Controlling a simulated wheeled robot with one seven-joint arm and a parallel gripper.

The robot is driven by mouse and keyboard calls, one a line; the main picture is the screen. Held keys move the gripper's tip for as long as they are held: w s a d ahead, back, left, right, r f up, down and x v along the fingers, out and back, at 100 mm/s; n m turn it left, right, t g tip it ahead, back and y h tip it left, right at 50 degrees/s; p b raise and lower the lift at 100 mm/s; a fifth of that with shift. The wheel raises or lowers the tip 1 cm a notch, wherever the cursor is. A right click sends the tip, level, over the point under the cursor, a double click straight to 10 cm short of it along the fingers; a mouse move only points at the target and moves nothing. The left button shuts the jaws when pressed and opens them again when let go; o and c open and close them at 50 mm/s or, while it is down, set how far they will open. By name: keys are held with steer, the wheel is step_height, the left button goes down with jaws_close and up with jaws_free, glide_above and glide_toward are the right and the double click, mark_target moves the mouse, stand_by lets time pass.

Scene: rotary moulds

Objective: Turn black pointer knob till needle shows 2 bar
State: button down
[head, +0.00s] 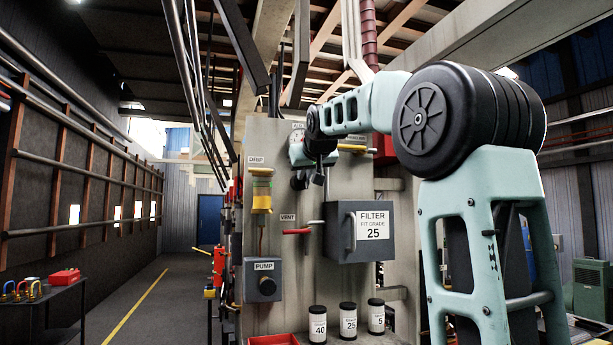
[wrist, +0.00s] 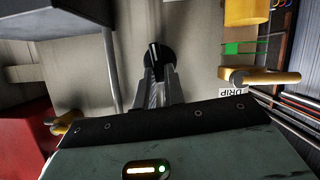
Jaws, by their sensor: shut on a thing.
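The black pointer knob (wrist: 159,58) is a dark round knob on the grey panel, at the upper middle of the wrist view. My gripper (wrist: 155,78) is shut on it, with its two grey fingers on either side of the knob's grip. In the head view my gripper (head: 318,178) is small and dark in front of the panel. The gauge (head: 296,150) shows above and left of it as a pale round dial, partly covered by my arm. Its needle and scale are too small and too hidden to read.
A grey FILTER box (head: 340,232) with a handle sticks out below my gripper. A yellow DRIP fitting (head: 261,195), a red VENT lever (head: 296,231) and a PUMP box (head: 263,279) are on the left of the panel. Several labelled canisters (head: 348,320) stand below.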

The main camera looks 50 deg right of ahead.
steer(key=n+h+b, duration=0.1)
steer(key=n+b, duration=0.1)
steer(key=b, duration=0.1)
steer(key=a+f+n+h+b, duration=0.1)
steer(key=n+h+b, duration=0.1)
steer(key=n+b, duration=0.1)
steer(key=n+g+h+b, duration=0.1)
steer(key=n+h+b, duration=0.1)
steer(key=n+b, duration=0.1)
steer(key=shift+w+a+f+b, duration=0.2)
steer(key=shift+w+b, duration=0.2)
steer(key=shift+n, duration=0.3)
steer(key=c, duration=1.5)
jaws_free()
steer(key=b+v, duration=0.5)
steer(key=v, duration=1.2)
steer(key=shift+a+r, duration=0.1)
steer(key=shift+a, duration=0.15)
